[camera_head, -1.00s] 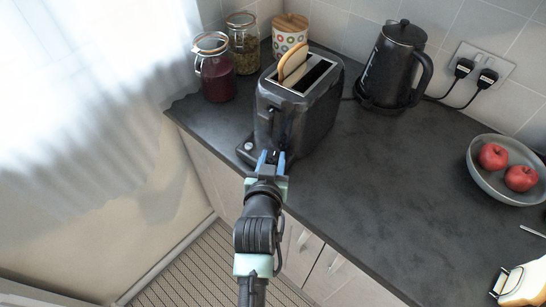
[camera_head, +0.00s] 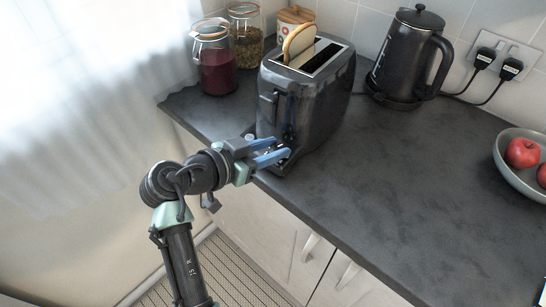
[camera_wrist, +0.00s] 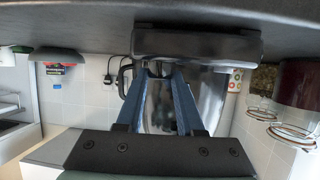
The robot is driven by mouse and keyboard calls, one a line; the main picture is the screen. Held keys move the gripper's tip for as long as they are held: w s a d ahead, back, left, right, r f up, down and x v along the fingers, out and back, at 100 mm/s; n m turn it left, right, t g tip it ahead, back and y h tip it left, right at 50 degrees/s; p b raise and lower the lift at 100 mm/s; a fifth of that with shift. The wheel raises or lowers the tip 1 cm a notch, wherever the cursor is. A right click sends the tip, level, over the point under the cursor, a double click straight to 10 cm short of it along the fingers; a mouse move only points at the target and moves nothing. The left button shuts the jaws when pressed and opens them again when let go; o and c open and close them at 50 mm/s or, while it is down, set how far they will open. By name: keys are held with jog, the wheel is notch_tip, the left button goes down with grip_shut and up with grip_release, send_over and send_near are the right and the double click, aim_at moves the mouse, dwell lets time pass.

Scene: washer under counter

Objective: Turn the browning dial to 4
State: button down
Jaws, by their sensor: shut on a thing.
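The black toaster (camera_head: 318,112) stands on the dark counter, with a slice of bread (camera_head: 299,42) sticking up from one slot. Its lever (camera_head: 268,104) is on the narrow front face. My gripper (camera_head: 284,151) reaches in from the left, its blue fingers at the low part of that face. The fingers are shut on the browning dial, which they mostly hide; its marks and pointer cannot be read. In the wrist view the toaster (camera_wrist: 195,45) appears upside down, and my fingertips (camera_wrist: 163,72) meet close to its front.
A jar of red contents (camera_head: 216,66) and a jar of grains (camera_head: 246,38) stand left behind the toaster. A black kettle (camera_head: 405,62) is behind right. A bowl (camera_head: 508,172) with red apples is far right. The counter (camera_head: 390,170) between is clear.

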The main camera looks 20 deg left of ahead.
jog(key=shift+a+f+m+g+h+b, duration=0.1)
jog(key=shift+a+m+g+h+b, duration=0.05)
jog(key=shift+m+g+h+b, duration=0.35)
jog(key=c, duration=0.5)
grip_release()
jog(key=v, duration=1.3)
jog(key=shift+f, duration=0.1)
